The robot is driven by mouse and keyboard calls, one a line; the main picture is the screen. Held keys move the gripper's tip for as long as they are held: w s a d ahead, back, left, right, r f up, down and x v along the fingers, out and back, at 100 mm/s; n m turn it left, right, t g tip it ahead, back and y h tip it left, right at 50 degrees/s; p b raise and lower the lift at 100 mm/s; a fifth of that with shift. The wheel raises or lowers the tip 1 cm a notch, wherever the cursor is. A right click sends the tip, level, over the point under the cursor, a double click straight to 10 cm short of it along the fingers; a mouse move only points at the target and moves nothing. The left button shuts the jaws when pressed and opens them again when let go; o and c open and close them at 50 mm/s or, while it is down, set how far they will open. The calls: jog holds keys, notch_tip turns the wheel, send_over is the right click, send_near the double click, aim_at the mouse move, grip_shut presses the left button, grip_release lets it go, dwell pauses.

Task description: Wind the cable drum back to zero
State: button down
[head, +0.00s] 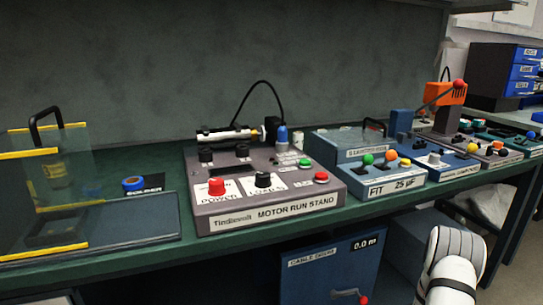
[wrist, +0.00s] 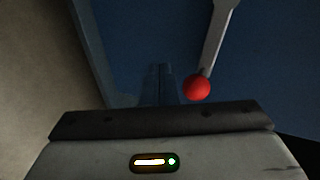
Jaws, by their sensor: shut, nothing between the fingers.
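The cable drum (head: 310,275) is a blue box under the bench, with a "CABLE DRUM" label and a small dark display (head: 369,243) that appears to read 0.0 m. A crank with a red knob (head: 364,299) sits low on its front, cut by the bottom edge of the head view. In the wrist view the red ball knob (wrist: 197,87) is on the end of a grey crank arm (wrist: 213,35). My gripper (wrist: 161,72) is shut and empty, just left of the knob. Whether it touches the knob I cannot tell. The gripper is not seen in the head view.
The green bench (head: 120,250) overhangs the drum box. My white arm is right of the drum box.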

jog(key=shift+w+d+r+p, duration=0.15)
jog(key=shift+d+r+p, duration=0.35)
jog(key=shift+r, duration=0.1)
jog(key=shift+r, duration=0.1)
jog(key=shift+w+d+r+p, duration=0.15)
jog(key=shift+d+r+p, duration=0.2)
jog(key=shift+r+p, duration=0.3)
jog(key=shift+r, duration=0.2)
jog(key=p+v, duration=0.5)
jog(key=v, duration=0.3)
jog(key=shift+d+r, duration=0.15)
jog(key=shift+r, duration=0.25)
